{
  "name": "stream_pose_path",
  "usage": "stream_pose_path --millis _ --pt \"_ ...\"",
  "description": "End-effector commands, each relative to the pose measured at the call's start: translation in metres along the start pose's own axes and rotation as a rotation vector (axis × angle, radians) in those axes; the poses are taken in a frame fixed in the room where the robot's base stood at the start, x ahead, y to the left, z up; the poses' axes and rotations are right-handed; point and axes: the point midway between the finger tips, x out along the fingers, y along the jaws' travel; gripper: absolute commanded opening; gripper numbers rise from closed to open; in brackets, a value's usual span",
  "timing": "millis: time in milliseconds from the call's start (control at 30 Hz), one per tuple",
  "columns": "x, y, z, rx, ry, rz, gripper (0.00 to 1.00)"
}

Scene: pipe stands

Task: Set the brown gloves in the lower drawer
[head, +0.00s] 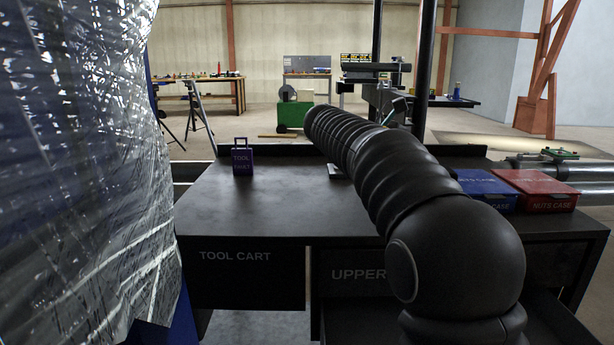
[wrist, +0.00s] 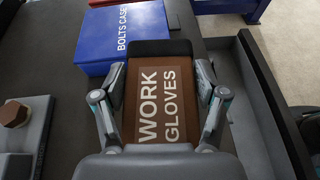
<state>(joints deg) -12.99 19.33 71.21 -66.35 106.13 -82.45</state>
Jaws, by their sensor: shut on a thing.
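The brown work gloves (wrist: 185,70), a flat brown pack with a white label, sit between the two fingers of my gripper (wrist: 160,88) in the wrist view. The gripper is shut on them. A black part shows at their far end. An open drawer (wrist: 268,90) with a dark wall lies to their right in that view. In the head view the drawer front marked UPPER (head: 345,275) looks shut, and an open drawer (head: 352,318) sticks out below it. My arm hides the gripper and gloves in the head view.
A blue bolts case (head: 484,188) and a red nuts case (head: 536,191) stand at the right of the cart top (head: 265,208). A small purple case (head: 242,158) stands at the far left. A reflective sheet (head: 80,170) fills the left side. The cart top's left half is mostly clear.

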Motion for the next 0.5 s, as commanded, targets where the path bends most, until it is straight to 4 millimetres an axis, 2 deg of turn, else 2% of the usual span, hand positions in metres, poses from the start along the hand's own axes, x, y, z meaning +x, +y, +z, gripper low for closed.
stream_pose_path --millis 200,333,500 --pt "-0.022 0.004 -0.033 -0.002 0.000 0.001 0.36" --pt "-0.028 0.005 -0.052 -0.002 -0.001 0.001 0.36" --pt "-0.019 0.005 -0.068 -0.001 -0.001 -0.001 0.36"
